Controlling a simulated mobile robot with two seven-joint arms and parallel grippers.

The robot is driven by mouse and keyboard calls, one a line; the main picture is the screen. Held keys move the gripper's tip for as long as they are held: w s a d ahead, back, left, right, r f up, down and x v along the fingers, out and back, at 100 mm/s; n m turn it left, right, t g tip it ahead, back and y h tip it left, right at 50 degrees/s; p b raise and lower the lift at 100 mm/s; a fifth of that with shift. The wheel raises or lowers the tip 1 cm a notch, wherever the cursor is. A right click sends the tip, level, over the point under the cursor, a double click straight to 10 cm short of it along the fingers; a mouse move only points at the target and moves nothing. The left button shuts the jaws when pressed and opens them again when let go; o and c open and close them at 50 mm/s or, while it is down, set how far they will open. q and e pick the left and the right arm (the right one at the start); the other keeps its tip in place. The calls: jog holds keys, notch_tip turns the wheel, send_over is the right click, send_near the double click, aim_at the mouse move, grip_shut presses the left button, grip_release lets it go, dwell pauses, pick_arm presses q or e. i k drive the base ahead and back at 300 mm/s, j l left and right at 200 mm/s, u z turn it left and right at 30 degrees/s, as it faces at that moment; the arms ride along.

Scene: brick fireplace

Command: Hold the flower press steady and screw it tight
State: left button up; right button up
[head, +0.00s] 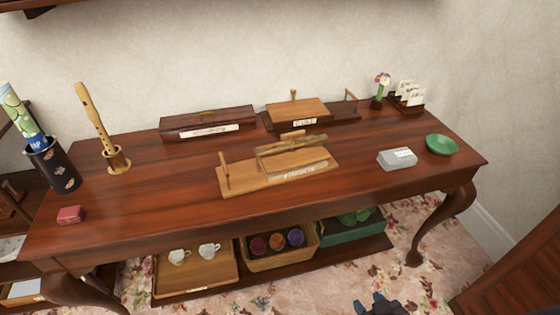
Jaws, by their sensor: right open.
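A light wooden piece (222,184) sits mid-table, near the front edge. It has a base board with a label, an upright peg at its left end and raised wooden bars on its right part. A second wooden piece (297,109) with a flat board top, a knob and a label stands behind it against the wall side. The labels are too small to read, so I cannot tell surely which is the flower press. My right gripper (380,302) shows at the bottom edge, dark, open and empty, low in front of the table and apart from both. My left gripper is out of view.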

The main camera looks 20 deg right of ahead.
aim_at(292, 135)
jog(key=i+l, duration=0.55)
jog(key=i, duration=0.25)
